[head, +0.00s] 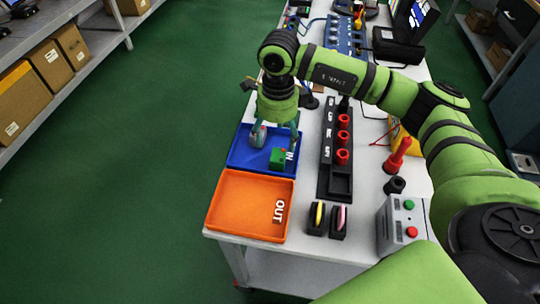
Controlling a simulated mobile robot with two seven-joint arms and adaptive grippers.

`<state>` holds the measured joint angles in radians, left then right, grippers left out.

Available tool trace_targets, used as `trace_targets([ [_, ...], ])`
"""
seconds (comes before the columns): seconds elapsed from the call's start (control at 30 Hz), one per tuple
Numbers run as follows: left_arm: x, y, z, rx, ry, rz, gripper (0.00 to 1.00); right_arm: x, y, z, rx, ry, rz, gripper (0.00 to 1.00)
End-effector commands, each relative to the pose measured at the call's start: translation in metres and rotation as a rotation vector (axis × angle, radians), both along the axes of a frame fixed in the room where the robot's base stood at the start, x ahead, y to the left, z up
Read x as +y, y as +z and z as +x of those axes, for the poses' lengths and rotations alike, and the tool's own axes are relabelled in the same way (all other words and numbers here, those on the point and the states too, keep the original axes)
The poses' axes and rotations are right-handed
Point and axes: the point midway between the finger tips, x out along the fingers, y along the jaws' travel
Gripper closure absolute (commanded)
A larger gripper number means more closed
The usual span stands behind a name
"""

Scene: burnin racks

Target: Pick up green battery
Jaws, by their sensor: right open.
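The green battery (278,157) is a small green block in the blue IN tray (240,157), near its front right part. My right gripper (276,140) is over the blue tray, pointing down, with its fingers spread. In the picture the battery shows just below and between the fingers, closer to the right one. I cannot tell how much height is between the fingertips and the battery. My left gripper is out of view.
The orange OUT tray (222,212) sits in front of the blue tray at the table's left edge. A black rack (325,178) with red cylinders stands to the right. A grey box with green and red buttons (400,232) is at the front right.

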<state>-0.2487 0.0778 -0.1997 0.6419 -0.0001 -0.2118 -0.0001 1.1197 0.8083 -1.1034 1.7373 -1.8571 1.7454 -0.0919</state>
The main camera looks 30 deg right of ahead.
Motion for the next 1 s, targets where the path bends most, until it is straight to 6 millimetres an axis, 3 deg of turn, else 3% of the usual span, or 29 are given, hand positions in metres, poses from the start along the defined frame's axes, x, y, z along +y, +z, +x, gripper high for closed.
trace_targets([
  [0.2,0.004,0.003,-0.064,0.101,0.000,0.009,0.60,0.000,-0.019,-0.001,0.004,0.001,-0.001,0.24],
  [0.3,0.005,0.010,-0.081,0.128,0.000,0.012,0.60,-0.001,-0.031,0.001,0.004,-0.001,0.001,0.24],
  [0.43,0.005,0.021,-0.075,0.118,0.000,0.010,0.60,-0.002,-0.051,0.002,0.006,0.000,0.001,0.24],
  [0.6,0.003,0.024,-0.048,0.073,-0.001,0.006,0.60,-0.002,-0.070,0.003,0.002,0.002,0.002,0.24],
  [0.83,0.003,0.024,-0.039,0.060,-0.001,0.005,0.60,-0.002,-0.073,0.003,0.000,0.002,0.003,0.24],
  [0.87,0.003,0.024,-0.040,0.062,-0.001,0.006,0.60,-0.002,-0.073,0.003,0.000,0.002,0.003,0.28],
  [1.0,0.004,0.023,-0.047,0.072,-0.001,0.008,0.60,-0.002,-0.072,0.003,0.000,0.002,0.003,0.84],
])
